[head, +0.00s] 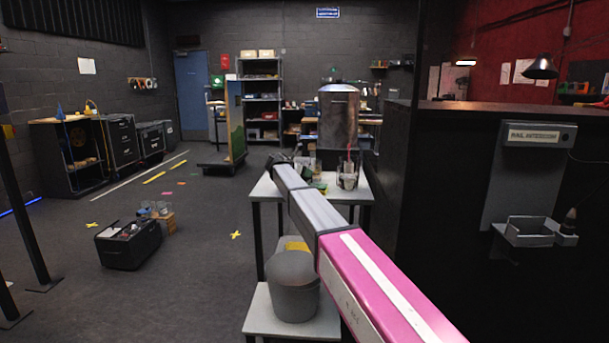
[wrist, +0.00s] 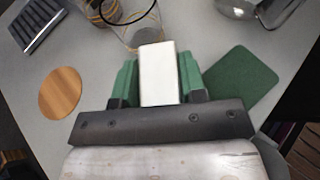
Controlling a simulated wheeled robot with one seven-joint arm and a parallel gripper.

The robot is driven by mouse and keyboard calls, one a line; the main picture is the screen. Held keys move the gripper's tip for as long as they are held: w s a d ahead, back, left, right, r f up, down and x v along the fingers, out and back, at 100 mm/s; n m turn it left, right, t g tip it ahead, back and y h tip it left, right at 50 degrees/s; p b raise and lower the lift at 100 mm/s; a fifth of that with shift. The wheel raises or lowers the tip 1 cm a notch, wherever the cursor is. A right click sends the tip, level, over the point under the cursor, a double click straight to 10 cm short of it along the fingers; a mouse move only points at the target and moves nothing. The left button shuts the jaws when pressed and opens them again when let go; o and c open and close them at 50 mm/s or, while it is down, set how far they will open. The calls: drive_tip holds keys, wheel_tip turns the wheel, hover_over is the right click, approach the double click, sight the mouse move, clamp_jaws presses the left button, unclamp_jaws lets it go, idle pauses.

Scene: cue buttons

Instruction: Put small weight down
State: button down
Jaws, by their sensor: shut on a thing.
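In the wrist view my gripper (wrist: 158,78) has its two green fingers closed on a pale, block-shaped small weight (wrist: 158,75). The weight is between the fingers, over a light grey table top (wrist: 48,128). I cannot tell whether its lower end touches the table. In the head view my arm reaches out to the same table (head: 262,188), and the gripper and weight are too small to make out there.
On the table in the wrist view, a round wooden disc (wrist: 61,93) lies left and a green square mat (wrist: 243,82) lies right. Glass containers (wrist: 130,25) and a shiny metal vessel (wrist: 240,8) stand at the back. A grey bin (head: 292,285) stands below the table.

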drive_tip(key=shift+f, duration=0.2)
drive_tip(key=shift+f, duration=0.1)
drive_tip(key=c, duration=0.7)
unclamp_jaws()
drive_tip(key=shift+f, duration=0.1)
